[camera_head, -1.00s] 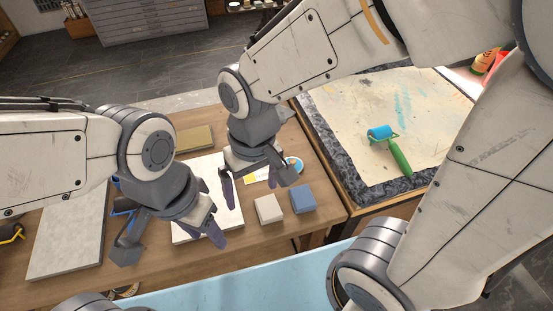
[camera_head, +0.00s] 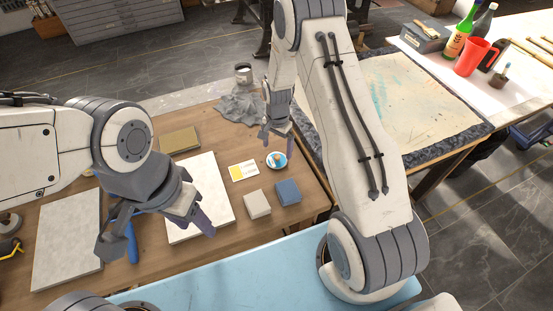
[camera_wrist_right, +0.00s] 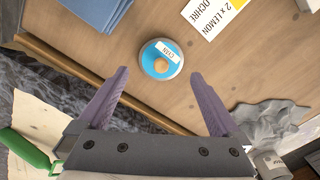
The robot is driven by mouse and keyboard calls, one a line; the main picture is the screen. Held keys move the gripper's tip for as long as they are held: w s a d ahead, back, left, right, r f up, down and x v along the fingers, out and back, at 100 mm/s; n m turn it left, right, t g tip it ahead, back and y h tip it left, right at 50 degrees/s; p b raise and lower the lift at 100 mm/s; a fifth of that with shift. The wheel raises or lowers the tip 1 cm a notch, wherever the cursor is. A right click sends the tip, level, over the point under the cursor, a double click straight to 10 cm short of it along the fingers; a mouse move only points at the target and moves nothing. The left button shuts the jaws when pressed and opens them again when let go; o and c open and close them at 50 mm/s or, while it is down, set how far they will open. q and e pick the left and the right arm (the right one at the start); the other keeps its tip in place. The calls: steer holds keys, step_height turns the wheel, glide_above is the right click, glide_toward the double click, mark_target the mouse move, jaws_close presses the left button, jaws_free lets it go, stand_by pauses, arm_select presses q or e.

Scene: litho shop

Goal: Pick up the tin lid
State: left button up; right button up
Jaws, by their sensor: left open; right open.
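My left gripper (camera_head: 160,230) is open and empty over the table's left part, apart from the lid.
A tin (camera_head: 243,74) and crumpled grey cloth (camera_head: 240,102) stand behind. A white slab (camera_head: 203,180) lies to the left.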

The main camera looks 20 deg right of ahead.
mark_target(276, 157)
steer(key=shift+a+f+p, duration=0.15)
steer(key=shift+f+p, duration=0.3)
steer(key=shift+f, duration=1.05)
steer(key=shift+a+f+p, duration=0.1)
steer(key=shift+f+p, duration=0.35)
steer(key=shift+f, duration=1)
steer(key=c, duration=1)
steer(key=shift+r, duration=0.1)
